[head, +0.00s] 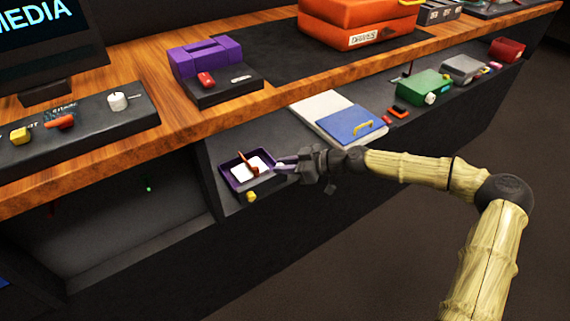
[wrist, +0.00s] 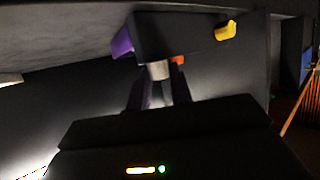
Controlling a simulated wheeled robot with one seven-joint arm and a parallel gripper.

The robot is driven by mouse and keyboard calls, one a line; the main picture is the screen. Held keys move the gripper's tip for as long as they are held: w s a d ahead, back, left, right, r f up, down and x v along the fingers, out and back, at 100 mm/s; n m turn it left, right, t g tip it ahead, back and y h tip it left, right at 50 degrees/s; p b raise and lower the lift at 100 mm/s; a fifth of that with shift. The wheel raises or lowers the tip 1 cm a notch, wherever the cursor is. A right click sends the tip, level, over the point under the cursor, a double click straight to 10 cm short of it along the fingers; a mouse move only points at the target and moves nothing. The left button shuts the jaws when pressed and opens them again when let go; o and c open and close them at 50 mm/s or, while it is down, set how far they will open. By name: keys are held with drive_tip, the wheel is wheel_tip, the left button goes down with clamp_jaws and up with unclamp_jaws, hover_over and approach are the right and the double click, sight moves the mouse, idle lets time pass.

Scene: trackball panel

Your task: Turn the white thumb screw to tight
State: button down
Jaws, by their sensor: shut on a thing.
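The white thumb screw (wrist: 159,70) shows in the wrist view as a short pale cylinder on the side of a dark box. My gripper (wrist: 159,86) has a dark finger on each side of it and is shut on it. In the head view my gripper (head: 285,164) reaches from the right to the right side of the small purple-rimmed box (head: 233,183). There the screw is a small pale spot, mostly hidden by the fingers. How far the screw is turned cannot be told.
A yellow knob (head: 251,196) sits on the box's front, also seen in the wrist view (wrist: 226,30). Another white knob (head: 118,101) stands on the upper left panel. The wooden ledge (head: 190,118) runs above.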

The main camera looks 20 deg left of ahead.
drive_tip(key=m+t, duration=0.1)
drive_tip(key=m+t+h+p, duration=0.1)
drive_tip(key=m+t, duration=0.2)
drive_tip(key=t, duration=0.1)
drive_tip(key=shift+s+a+m+h, duration=0.1)
drive_tip(key=shift+s+m+h, duration=0.2)
drive_tip(key=shift+s, duration=0.1)
drive_tip(key=m+t+h, duration=0.1)
drive_tip(key=m+t+h+p, duration=0.1)
drive_tip(key=m+t, duration=0.1)
drive_tip(key=m+t+h, duration=0.2)
drive_tip(key=shift+s+a+p, duration=0.25)
drive_tip(key=shift+a+p, duration=0.05)
drive_tip(key=m+t+h, duration=0.1)
drive_tip(key=m+h, duration=0.1)
drive_tip(key=m+h+p, duration=0.1)
drive_tip(key=m, duration=0.1)
drive_tip(key=m+t+h+p, duration=0.1)
drive_tip(key=h, duration=0.1)
drive_tip(key=shift+s+a+r+m+t+h, duration=0.1)
drive_tip(key=shift+a+r+m+t+h, duration=0.1)
drive_tip(key=shift+a+m+t+h, duration=0.15)
drive_tip(key=m+h+p, duration=0.3)
drive_tip(key=shift+a, duration=0.1)
drive_tip(key=shift+f+m+h, duration=0.15)
drive_tip(key=shift+m+h, duration=0.3)
drive_tip(key=shift+h, duration=0.3)
drive_tip(key=shift+p, duration=0.3)
